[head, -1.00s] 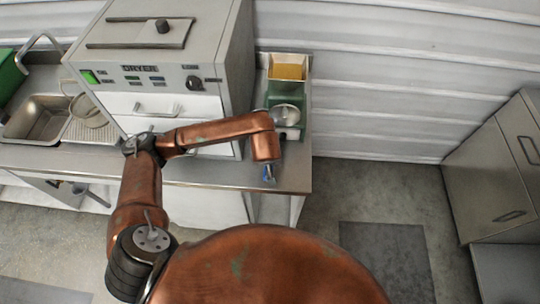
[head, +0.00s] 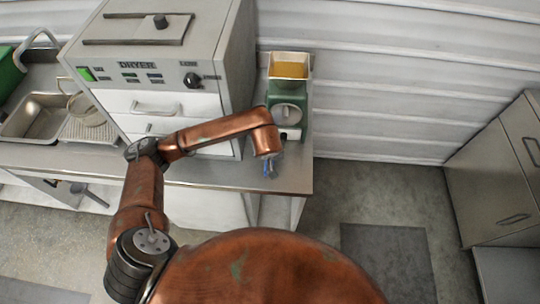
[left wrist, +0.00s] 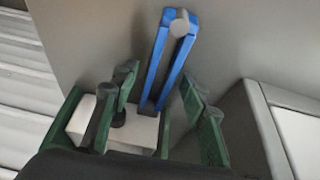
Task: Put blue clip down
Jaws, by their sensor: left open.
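The blue clip (head: 267,170) is a small blue shape at the counter's front right, just below the end of my left arm. In the left wrist view the blue clip (left wrist: 163,58) shows as two long blue legs in a narrow V, with a grey round end and a dark end, against the grey counter top. My left gripper (left wrist: 165,108) is open, with the dark end of the clip between its fingers. In the head view the left gripper (head: 272,160) is small and partly hidden by its wrist. I cannot tell whether a finger touches the clip.
A green machine (head: 289,101) with a yellow-filled hopper (head: 288,71) stands behind the gripper. The large dryer (head: 160,70) stands left of it. The counter's front edge (head: 240,187) is close to the clip. A sink (head: 32,118) is far left.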

